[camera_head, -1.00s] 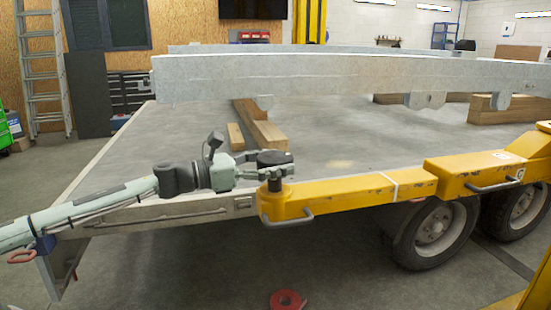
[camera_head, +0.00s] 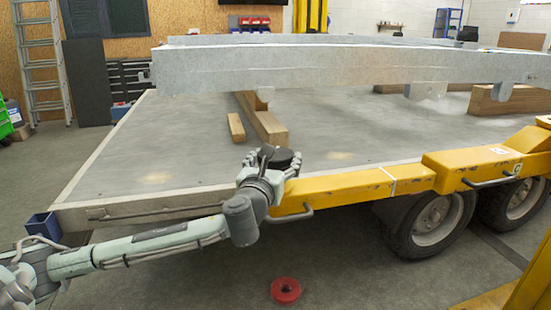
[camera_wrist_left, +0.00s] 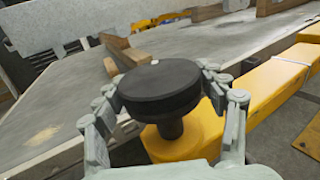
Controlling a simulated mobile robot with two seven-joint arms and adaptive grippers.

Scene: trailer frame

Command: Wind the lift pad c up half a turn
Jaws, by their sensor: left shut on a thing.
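The lift pad is a round black disc (camera_head: 285,158) on a short dark post at the end of a yellow lift arm (camera_head: 340,190). In the left wrist view the black pad (camera_wrist_left: 160,88) fills the middle, with a small pale mark near its far edge. My left gripper (camera_head: 266,163) is shut on the pad, one finger on each side of its rim; the fingers also show in the left wrist view (camera_wrist_left: 162,95). The pad stands beside the edge of the trailer deck, below the grey steel frame. My right gripper is not in view.
A galvanised beam (camera_head: 330,68) spans above the trailer deck (camera_head: 180,140). Wooden blocks (camera_head: 262,122) lie on the deck behind the pad. A red disc (camera_head: 286,290) lies on the floor. Trailer wheels (camera_head: 435,222) stand at the right, under the yellow arm.

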